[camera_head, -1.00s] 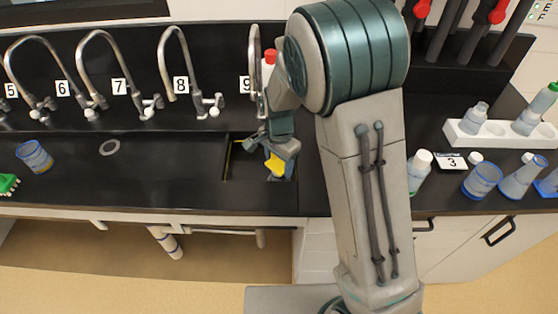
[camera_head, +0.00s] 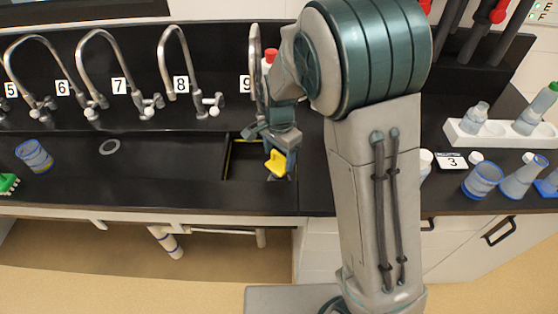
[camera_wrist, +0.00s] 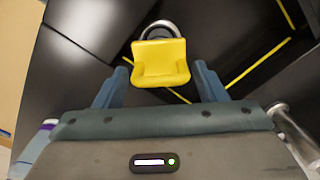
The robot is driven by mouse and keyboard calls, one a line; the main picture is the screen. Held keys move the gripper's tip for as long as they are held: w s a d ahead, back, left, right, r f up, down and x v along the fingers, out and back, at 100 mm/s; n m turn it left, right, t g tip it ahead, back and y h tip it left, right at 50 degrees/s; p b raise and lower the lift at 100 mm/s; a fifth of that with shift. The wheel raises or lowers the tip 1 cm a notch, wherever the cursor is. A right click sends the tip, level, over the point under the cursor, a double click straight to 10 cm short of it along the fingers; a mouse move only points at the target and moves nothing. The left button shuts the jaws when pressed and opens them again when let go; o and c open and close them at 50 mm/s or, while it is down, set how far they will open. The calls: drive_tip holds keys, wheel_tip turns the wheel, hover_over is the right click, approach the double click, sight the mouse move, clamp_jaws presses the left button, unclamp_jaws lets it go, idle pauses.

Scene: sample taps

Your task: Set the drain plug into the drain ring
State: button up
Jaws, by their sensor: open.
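A yellow piece, which looks like the drain plug's grip (camera_head: 277,165), stands at the recessed black basin below tap 9. In the wrist view the yellow grip (camera_wrist: 160,62) sits between and just beyond my fingertips, with gaps on both sides. A metallic arc (camera_wrist: 162,27) shows behind it; I cannot tell whether it belongs to the plug or the drain ring. My gripper (camera_wrist: 160,78) is open around the grip; in the head view my gripper (camera_head: 276,152) is partly hidden by its own links. The plug's lower part is hidden.
A blue-rimmed beaker (camera_head: 34,156) and green brush (camera_head: 8,183) are farther left. Tap 9 (camera_head: 255,65) rises close behind my gripper. Bottles and beakers (camera_head: 482,180) stand at right.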

wheel_tip(320, 180, up, 9)
drive_tip(key=shift+s+d+r, duration=0.2)
drive_tip(key=shift+d, duration=0.1)
drive_tip(key=s+d+r+n+t, duration=0.1)
drive_tip(key=s+d+n, duration=0.3)
drive_tip(key=s, duration=0.5)
drive_tip(key=s+d+r+n+t, duration=0.2)
drive_tip(key=s+d+n, duration=0.3)
drive_tip(key=s+d, duration=0.4)
drive_tip(key=shift+s+d+r+n, duration=0.15)
drive_tip(key=shift+s+r+n, duration=0.15)
drive_tip(key=shift+s+r, duration=0.25)
